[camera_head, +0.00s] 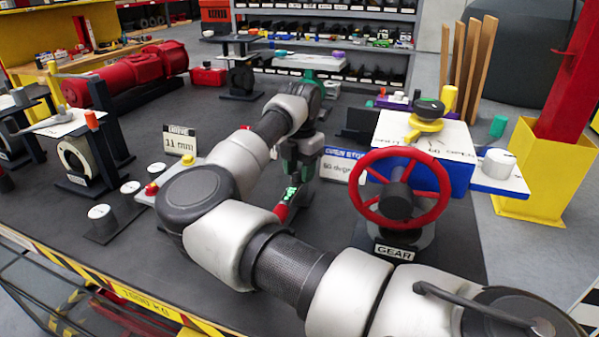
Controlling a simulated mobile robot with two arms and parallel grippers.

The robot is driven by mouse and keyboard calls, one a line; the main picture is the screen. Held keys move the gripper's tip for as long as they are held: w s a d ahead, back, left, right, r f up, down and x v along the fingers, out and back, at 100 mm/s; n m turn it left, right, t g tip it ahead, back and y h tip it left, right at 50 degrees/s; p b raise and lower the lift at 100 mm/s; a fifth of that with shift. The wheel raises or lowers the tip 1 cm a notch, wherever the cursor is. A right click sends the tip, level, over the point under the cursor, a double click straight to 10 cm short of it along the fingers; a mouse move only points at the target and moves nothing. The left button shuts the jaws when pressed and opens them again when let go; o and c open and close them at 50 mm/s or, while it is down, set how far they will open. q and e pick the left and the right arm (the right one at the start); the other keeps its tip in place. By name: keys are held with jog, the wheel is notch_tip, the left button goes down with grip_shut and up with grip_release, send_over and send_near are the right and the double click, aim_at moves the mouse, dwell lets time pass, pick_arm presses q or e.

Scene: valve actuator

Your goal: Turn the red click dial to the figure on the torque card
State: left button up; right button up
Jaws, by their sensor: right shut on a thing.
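My right gripper (294,191) reaches down at the middle of the bench, its green and black fingers shut on a small red part that looks like the red click dial (284,209). My own forearm hides the lower side of this part, so its marks and pointer cannot be read. No card that reads clearly as the torque card shows; one card (180,141) reads 11 mm, and another (341,165) shows a degree figure, partly hidden. My left gripper is not in view.
A red handwheel (443,189) on a gear unit stands right of the gripper, before a blue box (453,178) with a white top. A small base with a red button (151,188) lies left. Red cylinders (128,73) lie far left. My arm spans the front.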

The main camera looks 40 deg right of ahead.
aim_at(299, 171)
dwell(0.4)
jog(key=o, duration=0.9)
jog(key=shift+o, duration=0.2)
jog(key=shift+r, duration=0.15)
notch_tip(299, 171, up, 11)
jog(key=shift+f, duration=0.2)
